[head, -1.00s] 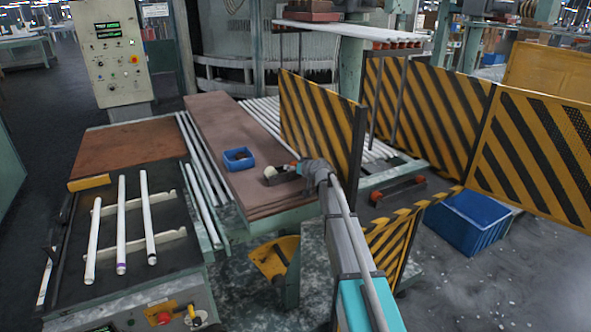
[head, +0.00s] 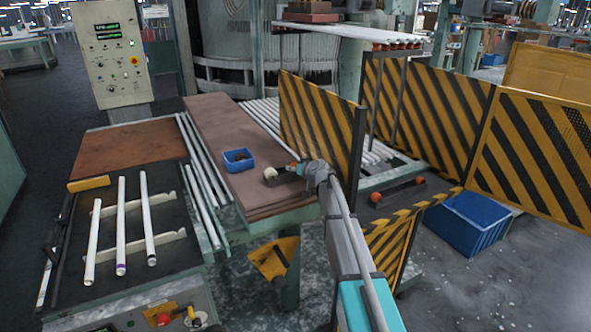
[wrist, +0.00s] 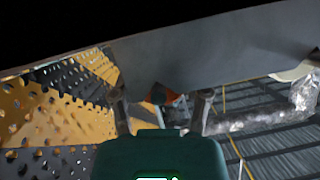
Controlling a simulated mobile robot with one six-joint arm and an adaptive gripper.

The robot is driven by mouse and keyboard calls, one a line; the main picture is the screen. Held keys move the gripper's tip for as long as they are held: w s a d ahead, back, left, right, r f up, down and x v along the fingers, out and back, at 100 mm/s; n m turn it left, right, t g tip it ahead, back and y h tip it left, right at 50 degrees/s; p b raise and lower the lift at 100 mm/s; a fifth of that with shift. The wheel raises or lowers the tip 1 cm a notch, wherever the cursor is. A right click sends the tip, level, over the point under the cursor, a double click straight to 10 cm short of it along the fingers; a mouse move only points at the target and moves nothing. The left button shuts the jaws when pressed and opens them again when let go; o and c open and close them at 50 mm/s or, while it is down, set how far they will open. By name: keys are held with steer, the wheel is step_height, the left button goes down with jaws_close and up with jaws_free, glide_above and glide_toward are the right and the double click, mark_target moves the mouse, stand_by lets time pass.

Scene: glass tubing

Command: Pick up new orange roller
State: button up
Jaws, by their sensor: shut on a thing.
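A small blue bin (head: 238,160) stands on the brown boards (head: 215,125), left of my gripper. Yellow-black striped guards (head: 320,125) stand close behind and right of my arm. A large blue crate (head: 468,222) is on the floor at right. White tubes (head: 121,225) rest on the left bench.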

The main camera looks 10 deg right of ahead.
steer(key=shift+r, duration=0.15)
step_height(320, 180, up, 3)
steer(key=p, duration=0.3)
steer(key=r+p+v, duration=0.2)
steer(key=p+v, duration=0.3)
steer(key=v, duration=0.3)
steer(key=w+a+r+p+v, duration=0.1)
steer(key=p+v, duration=0.4)
steer(key=v, duration=0.3)
steer(key=shift+s+r, duration=0.2)
steer(key=shift+r, duration=0.25)
